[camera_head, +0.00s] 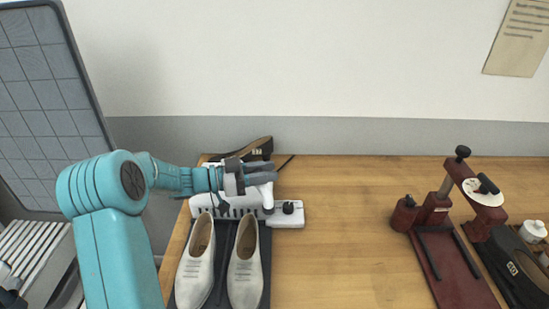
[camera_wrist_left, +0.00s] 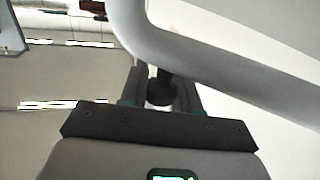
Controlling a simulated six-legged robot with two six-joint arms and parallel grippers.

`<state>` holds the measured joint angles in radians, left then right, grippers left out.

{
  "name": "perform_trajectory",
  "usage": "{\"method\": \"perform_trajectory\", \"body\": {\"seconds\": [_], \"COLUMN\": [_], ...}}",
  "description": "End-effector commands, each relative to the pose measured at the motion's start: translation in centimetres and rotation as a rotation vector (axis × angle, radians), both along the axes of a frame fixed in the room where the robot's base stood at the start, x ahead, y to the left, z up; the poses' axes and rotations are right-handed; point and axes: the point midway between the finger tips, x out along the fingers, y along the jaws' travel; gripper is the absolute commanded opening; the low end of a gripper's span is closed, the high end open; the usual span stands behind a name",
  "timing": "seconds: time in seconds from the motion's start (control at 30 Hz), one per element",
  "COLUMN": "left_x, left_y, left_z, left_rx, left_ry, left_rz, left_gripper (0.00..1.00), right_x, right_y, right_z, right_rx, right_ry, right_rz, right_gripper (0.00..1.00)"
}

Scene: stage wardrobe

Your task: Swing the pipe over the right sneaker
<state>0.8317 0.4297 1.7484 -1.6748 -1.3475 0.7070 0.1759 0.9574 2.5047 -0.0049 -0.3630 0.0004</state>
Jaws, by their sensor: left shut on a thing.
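Two white sneakers stand side by side on a dark mat (camera_head: 223,300): the left sneaker (camera_head: 195,265) and the right sneaker (camera_head: 245,270). Behind them is a white dryer base (camera_head: 287,220) with a dark knob. My left gripper (camera_head: 262,172) is above the base, behind the right sneaker. In the left wrist view the gripper (camera_wrist_left: 161,85) is shut on a dark knob at the pale pipe (camera_wrist_left: 225,68), which crosses diagonally. In the head view the gripper hides most of the pipe; a white end shows below the fingers (camera_head: 267,193). My right gripper is out of view.
A dark red press (camera_head: 450,215) stands on the right of the wooden table (camera_head: 345,230), beside a black item and white bottles (camera_head: 534,231). The table's middle is clear. A grey grid panel (camera_head: 45,100) stands left.

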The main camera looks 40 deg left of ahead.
Motion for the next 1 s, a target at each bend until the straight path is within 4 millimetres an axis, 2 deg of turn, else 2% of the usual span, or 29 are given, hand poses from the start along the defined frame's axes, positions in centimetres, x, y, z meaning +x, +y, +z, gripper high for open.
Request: {"method": "perform_trajectory", "body": {"seconds": [0.03,0.4,0.63,1.0], "left_x": [-0.5,-3.5,-4.2,-4.3], "left_y": [0.2,1.1,1.4,1.4], "left_z": [0.5,0.4,0.4,0.4], "left_rx": [0.002,0.000,-0.001,-0.002], "left_ry": [-0.007,-0.009,-0.011,-0.013], "left_rz": [-0.034,-0.242,-0.293,-0.302], "left_gripper": [0.00,0.00,0.00,0.00], "right_x": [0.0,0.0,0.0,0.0], "right_y": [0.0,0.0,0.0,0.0], "right_z": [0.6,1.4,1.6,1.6], "right_rx": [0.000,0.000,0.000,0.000], "right_ry": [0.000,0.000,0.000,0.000], "right_rz": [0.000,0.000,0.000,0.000], "right_gripper": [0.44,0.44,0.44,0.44]}}
